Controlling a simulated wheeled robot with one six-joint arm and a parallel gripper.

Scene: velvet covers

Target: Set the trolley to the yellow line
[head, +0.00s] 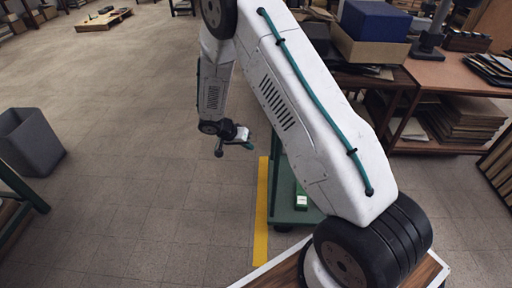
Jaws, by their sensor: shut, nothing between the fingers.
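The trolley (285,205) is green and stands on the floor behind my arm, which hides much of it. A small green box with a white label (301,200) is on its lower part. The yellow line (262,205) runs along the floor at the trolley's left side; a narrow strip of it shows, and I cannot tell whether the trolley touches it. My gripper (234,147) hangs to the left of the trolley's upper end, shut and empty. I cannot tell whether it touches the trolley.
A dark grey bin (30,142) stands at the left beside a green-legged table. Workbenches with boxes and paper stacks (460,125) fill the right. A low wooden platform (103,19) lies far back. The tiled floor at centre left is clear.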

